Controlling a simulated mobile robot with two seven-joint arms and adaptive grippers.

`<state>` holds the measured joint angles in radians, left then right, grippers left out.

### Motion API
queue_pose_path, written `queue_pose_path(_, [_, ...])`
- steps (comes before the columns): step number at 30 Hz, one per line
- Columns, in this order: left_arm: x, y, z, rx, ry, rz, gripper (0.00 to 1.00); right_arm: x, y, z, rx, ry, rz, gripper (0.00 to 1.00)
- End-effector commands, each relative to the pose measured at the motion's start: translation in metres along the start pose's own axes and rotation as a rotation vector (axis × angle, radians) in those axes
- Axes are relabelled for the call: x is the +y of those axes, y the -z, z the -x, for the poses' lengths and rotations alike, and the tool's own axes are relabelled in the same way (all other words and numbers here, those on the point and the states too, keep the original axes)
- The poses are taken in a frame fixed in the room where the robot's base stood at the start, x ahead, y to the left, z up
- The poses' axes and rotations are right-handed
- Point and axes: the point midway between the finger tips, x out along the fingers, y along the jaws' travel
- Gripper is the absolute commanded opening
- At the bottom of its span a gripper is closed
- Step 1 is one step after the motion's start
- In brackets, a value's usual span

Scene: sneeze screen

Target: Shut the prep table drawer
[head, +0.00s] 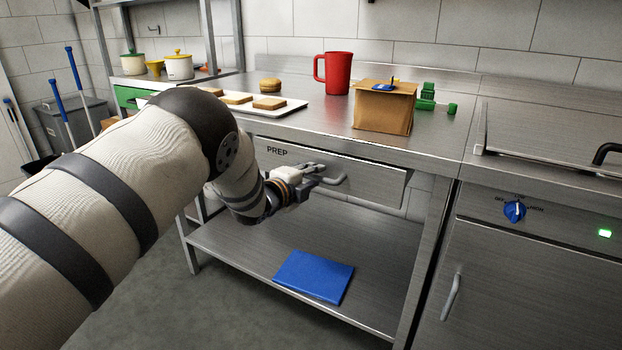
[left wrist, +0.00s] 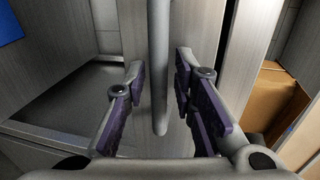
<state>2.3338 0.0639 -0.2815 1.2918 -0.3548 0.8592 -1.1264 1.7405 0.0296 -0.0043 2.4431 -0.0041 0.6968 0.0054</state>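The prep table drawer (head: 378,184) has a steel front marked PREP, under the steel tabletop. From this angle I cannot tell for certain how far its front stands out; a dark strip shows along its top edge. Its bar handle (head: 341,181) also shows in the left wrist view (left wrist: 160,60). My left gripper (head: 318,174) is at the handle. In the left wrist view its fingers (left wrist: 162,100) are apart, one on each side of the handle bar, with visible gaps. My right gripper is not in view.
On the tabletop are a tray of bread (head: 285,112), a red mug (head: 338,73), a paper bag (head: 384,108) and a green object (head: 428,98). A blue folded item (head: 314,277) lies on the lower shelf (head: 235,242). A steel appliance (head: 530,270) stands at the right.

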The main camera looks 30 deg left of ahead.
Motion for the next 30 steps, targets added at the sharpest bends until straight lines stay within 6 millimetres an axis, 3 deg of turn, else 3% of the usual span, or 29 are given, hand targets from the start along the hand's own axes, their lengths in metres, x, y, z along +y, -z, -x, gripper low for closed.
queue_pose_path(11, [0.001, 0.000, 0.006, -0.001, -0.004, 0.000, 0.32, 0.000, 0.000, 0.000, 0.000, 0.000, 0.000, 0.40])
queue_pose_path(24, [0.000, 0.000, 0.105, -0.001, -0.002, -0.001, 0.32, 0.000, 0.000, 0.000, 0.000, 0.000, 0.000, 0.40])
queue_pose_path(30, [0.000, 0.000, 0.120, 0.000, -0.001, 0.000, 0.32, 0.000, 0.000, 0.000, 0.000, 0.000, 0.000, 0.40])
